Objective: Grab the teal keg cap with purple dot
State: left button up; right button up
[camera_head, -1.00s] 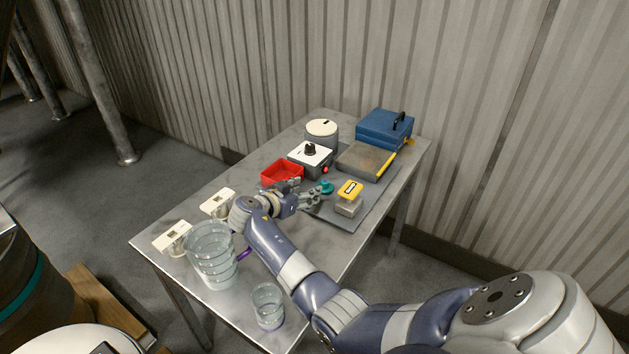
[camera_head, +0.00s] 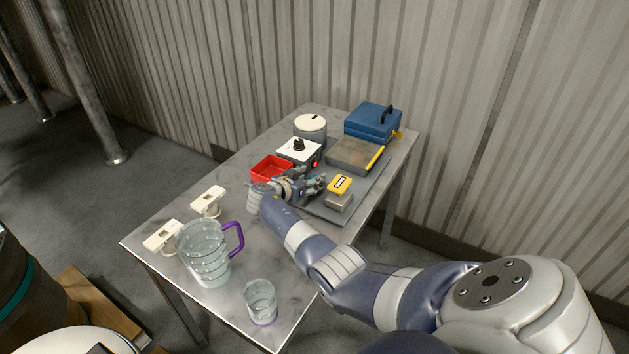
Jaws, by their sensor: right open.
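My right gripper (camera_head: 316,184) is open over the grey mat, with its fingers at the teal keg cap (camera_head: 314,179). The fingers hide most of the cap, and only a little teal shows between them. The purple dot cannot be made out. I cannot tell whether the fingers touch the cap. My left gripper is not in view.
A yellow-topped grey block (camera_head: 339,192) stands close to the right of the gripper. A red bin (camera_head: 271,168) and a white control box (camera_head: 299,150) are behind it. A jug (camera_head: 204,252) and a beaker (camera_head: 261,302) stand at the table's near end.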

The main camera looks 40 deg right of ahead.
jog(key=shift+x, duration=0.9)
jog(key=c, duration=0.5)
jog(key=shift+c, duration=0.2)
